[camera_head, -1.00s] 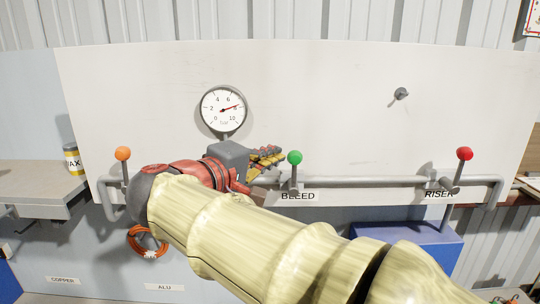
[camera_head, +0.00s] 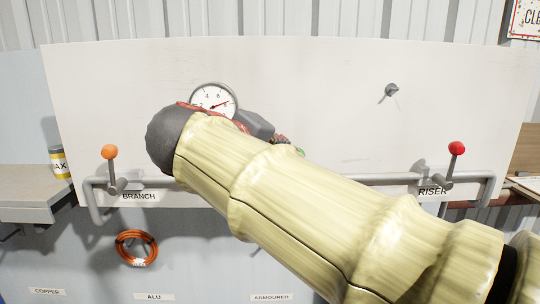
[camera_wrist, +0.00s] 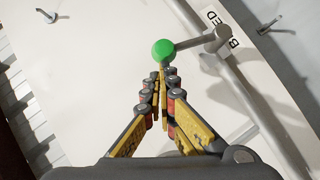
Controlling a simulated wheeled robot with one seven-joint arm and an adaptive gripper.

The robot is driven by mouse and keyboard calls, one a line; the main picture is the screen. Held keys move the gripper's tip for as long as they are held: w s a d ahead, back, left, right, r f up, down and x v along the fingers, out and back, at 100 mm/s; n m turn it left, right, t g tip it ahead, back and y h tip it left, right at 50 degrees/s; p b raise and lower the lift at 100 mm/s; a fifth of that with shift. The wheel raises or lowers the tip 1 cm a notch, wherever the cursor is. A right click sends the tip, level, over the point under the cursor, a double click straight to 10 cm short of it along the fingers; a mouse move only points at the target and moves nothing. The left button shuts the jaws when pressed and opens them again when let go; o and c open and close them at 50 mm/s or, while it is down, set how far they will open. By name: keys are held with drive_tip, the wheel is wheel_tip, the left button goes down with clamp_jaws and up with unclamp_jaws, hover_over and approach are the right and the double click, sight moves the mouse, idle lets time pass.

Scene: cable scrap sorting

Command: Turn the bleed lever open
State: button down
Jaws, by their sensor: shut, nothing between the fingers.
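The bleed lever's green knob (camera_wrist: 164,50) stands out on a grey rod from its valve (camera_wrist: 215,40) in the wrist view. In the head view only a sliver of the green knob (camera_head: 301,151) shows past my arm, and its rod is hidden. The lever seems to lean a little to the right of upright. My gripper (camera_wrist: 164,71) is shut and empty, its fingertips right beside the knob. I cannot tell whether they touch it. The BLEED label (camera_wrist: 222,28) shows partly in the wrist view.
A grey pipe (camera_head: 375,180) runs along the pale panel (camera_head: 320,80). The orange-knobbed branch lever (camera_head: 110,152) is at left and the red-knobbed riser lever (camera_head: 457,149) at right, both upright. The gauge (camera_head: 213,98) is partly covered by my arm. A small peg (camera_head: 391,90) sticks out at upper right.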

drive_tip(key=d+f+m+g+y+b, duration=0.1)
drive_tip(key=d+f+m+y+b, duration=0.5)
drive_tip(key=d, duration=0.5)
drive_tip(key=shift+s+d+f+m+y+b, duration=0.3)
drive_tip(key=shift+m+y+b, duration=0.3)
drive_tip(key=shift+y+b, duration=0.55)
drive_tip(key=shift+w+d, duration=0.1)
